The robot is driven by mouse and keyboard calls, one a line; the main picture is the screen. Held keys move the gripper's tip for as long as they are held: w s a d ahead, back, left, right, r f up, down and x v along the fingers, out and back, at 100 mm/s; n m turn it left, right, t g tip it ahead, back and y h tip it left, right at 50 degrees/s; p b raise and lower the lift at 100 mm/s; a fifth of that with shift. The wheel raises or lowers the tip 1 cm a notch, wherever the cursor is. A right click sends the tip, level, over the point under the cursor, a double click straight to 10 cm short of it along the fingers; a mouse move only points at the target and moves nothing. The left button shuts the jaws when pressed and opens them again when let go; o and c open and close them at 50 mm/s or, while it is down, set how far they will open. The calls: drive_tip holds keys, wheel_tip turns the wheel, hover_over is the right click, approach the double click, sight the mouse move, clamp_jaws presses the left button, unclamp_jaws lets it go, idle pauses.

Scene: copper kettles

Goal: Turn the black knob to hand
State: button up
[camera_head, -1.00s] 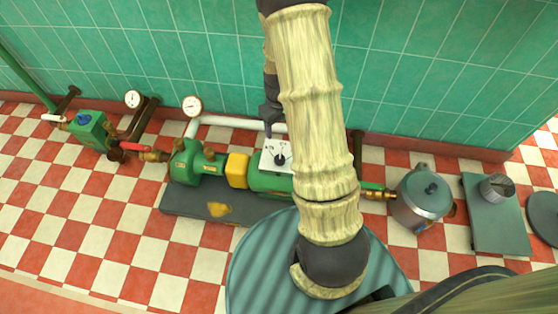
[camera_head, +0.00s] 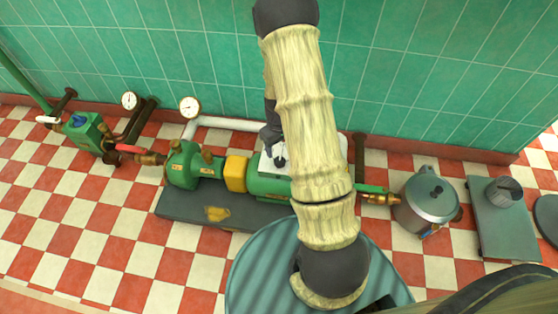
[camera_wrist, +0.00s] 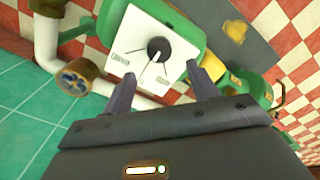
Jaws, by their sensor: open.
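The black knob (camera_wrist: 158,48) sits on a white plate (camera_wrist: 135,65) with dark markings, on top of the green machine (camera_head: 185,165). Its pointer aims toward the lower left in the wrist view, but I cannot read the labels. In the head view the knob (camera_head: 280,161) shows just left of my arm, partly covered. My gripper (camera_wrist: 163,84) is open and empty. Its two fingers reach toward the plate, with the knob beyond and between them, apart from both as far as I can tell. In the head view my gripper (camera_head: 271,136) is right beside the plate.
A white pipe (camera_head: 228,122) runs behind the machine along the green tiled wall. A round gauge (camera_head: 190,107) stands at its left. A kettle-like pot (camera_head: 430,197) and a grey scale-like block (camera_head: 500,225) stand to the right.

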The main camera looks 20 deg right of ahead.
sight(279, 159)
wheel_tip(279, 159, down, 7)
drive_tip(key=b, duration=0.2)
drive_tip(key=shift+b, duration=0.4)
drive_tip(key=c, duration=1)
